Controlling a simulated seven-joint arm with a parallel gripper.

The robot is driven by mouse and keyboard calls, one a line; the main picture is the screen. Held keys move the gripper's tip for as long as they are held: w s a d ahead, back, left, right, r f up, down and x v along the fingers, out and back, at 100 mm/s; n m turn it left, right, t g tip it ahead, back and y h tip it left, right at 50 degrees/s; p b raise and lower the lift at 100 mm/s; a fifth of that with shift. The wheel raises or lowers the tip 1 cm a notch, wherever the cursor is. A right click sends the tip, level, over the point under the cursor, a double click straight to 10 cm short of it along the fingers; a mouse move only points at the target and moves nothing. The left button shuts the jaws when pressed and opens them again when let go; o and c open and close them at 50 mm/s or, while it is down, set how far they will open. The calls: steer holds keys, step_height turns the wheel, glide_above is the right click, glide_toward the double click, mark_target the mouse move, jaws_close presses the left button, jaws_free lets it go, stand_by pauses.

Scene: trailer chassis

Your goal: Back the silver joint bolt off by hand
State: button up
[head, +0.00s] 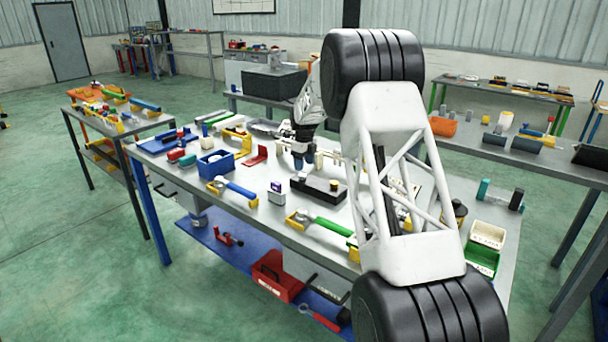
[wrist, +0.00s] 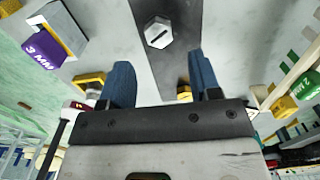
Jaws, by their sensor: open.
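The silver joint bolt (wrist: 158,32) has a hexagonal head with a slot across it. It sits in a dark flat bar (wrist: 185,48) in the wrist view. My gripper (wrist: 160,72) is open, with its two blue fingers apart and nothing between them. In the wrist picture the bolt head lies above the fingertips, roughly in line with the gap, and the fingers do not touch it. In the head view my gripper (head: 303,165) is over the workbench, beside a black block (head: 318,190). A small knob shows on that block, but I cannot tell whether it is the bolt.
The workbench (head: 237,207) also carries a blue bin (head: 215,163), a blue-handled tool (head: 240,192) and a green-handled tool (head: 330,226). Bare bench shows at the front left.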

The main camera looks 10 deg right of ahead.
mark_target(304, 175)
steer(key=shift+f, duration=2.45)
steer(key=shift+c, duration=0.3)
steer(key=c, duration=0.9)
steer(key=shift+o, duration=0.2)
steer(key=shift+n, duration=0.4)
